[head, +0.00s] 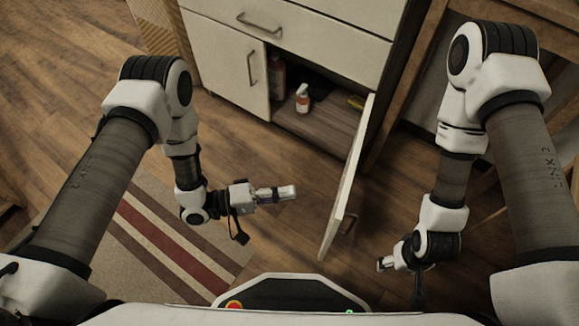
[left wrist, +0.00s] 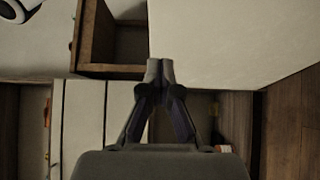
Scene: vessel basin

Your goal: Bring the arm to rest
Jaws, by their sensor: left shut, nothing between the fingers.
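My left gripper (head: 288,192) is in the middle of the head view, over the floor in front of the cabinet. It points right, toward the open cabinet door, and stays apart from it. In the left wrist view its fingertips (left wrist: 160,69) meet, with nothing between them. My right gripper (head: 384,264) is low at the right of the head view, beyond the open door. It is small and partly hidden by its own wrist, so its jaw opening is unclear.
The cabinet's right door (head: 345,190) stands open, jutting toward me between my grippers. Inside are a white-and-orange bottle (head: 303,100), a dark red bottle (head: 277,78) and a yellow thing (head: 356,102). The left door (head: 232,68) is shut. A striped rug (head: 128,262) lies at the left.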

